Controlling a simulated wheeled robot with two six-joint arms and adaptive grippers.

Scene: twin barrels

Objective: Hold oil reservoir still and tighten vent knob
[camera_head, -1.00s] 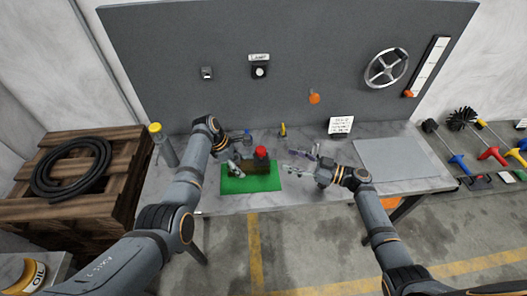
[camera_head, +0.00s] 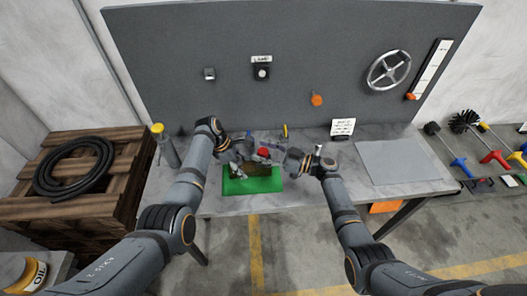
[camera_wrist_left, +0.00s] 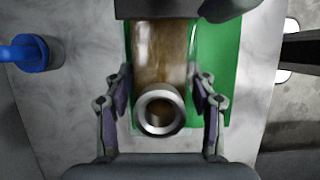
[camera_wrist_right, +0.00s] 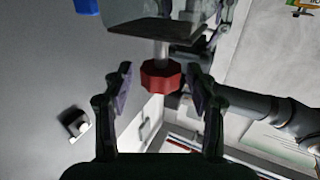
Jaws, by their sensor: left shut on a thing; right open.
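The oil reservoir (camera_head: 243,170), a see-through brown body, lies on a green mat (camera_head: 250,187) on the bench. In the left wrist view the reservoir (camera_wrist_left: 165,50) shows a round metal port facing my camera. My left gripper (camera_wrist_left: 161,85) is shut on it, one finger on each side. The red vent knob (camera_head: 263,152) is at the reservoir's right end. In the right wrist view the knob (camera_wrist_right: 160,77) sits on a metal stem below the clear body. My right gripper (camera_wrist_right: 158,88) is open, with a finger on either side of the knob, apart from it.
A blue-handled item (camera_wrist_left: 27,53) stands beside the mat. A yellow-capped cylinder (camera_head: 165,147) stands at the bench's left end. A grey sheet (camera_head: 392,162) covers the clear right side. A grey panel (camera_head: 200,40) rises behind the bench.

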